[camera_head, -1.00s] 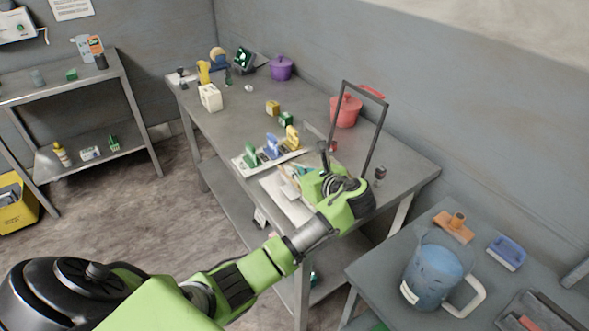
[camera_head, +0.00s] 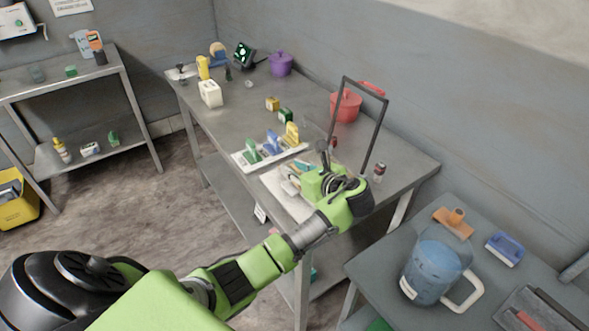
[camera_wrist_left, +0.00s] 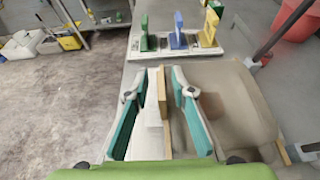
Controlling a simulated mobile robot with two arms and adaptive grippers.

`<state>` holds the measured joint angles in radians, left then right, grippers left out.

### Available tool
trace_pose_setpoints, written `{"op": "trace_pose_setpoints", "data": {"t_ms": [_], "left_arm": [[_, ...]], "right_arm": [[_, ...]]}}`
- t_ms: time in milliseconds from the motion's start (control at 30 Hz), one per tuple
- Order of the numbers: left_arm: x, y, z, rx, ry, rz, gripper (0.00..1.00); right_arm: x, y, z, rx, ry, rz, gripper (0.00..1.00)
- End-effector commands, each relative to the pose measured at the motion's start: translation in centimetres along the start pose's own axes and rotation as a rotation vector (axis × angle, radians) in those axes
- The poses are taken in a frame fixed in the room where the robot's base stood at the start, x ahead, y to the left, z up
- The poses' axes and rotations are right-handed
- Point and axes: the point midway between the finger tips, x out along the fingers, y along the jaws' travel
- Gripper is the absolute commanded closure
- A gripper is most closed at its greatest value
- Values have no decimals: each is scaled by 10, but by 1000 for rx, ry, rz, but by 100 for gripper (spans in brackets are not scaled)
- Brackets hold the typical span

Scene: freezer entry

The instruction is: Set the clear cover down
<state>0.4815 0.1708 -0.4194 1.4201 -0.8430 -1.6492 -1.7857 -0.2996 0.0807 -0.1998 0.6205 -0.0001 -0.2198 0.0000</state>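My left gripper (camera_head: 323,168) is low over the near end of the long grey table in the head view. In the left wrist view its teal fingers (camera_wrist_left: 160,73) are apart, on either side of an upright tan strip (camera_wrist_left: 163,100), with a gap visible on the strip's left. A dark upright frame (camera_head: 377,135) stands just beyond the gripper, with a red pot seen through it. I cannot tell whether this frame holds the clear cover. A smooth brownish, see-through-looking shape (camera_wrist_left: 235,105) lies right of the fingers. My right gripper is not in view.
A white rack (camera_head: 293,151) with green, blue and yellow tools lies beyond the gripper. The red pot (camera_head: 347,108) and a small bottle (camera_head: 379,172) are near the frame. A blue jug (camera_head: 432,270) stands on the right table. The long table's middle right is mostly clear.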

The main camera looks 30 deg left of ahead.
Motion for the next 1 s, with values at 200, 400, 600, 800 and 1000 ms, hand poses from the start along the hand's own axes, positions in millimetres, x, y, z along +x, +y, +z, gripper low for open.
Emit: {"op": "trace_pose_setpoints", "data": {"t_ms": [200, 400, 600, 800, 1000], "left_arm": [[-26, -2, 7, -2, 1, -5, 77], [-73, -1, 8, -3, 1, -4, 77], [-108, -1, 8, -3, 1, -3, 77], [-123, 0, 9, -2, 0, -1, 77], [-124, 0, 10, -2, 0, 0, 77]], "right_arm": [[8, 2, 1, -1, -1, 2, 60], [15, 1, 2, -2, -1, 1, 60], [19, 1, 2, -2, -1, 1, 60], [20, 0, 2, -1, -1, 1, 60], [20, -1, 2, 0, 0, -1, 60]]}}
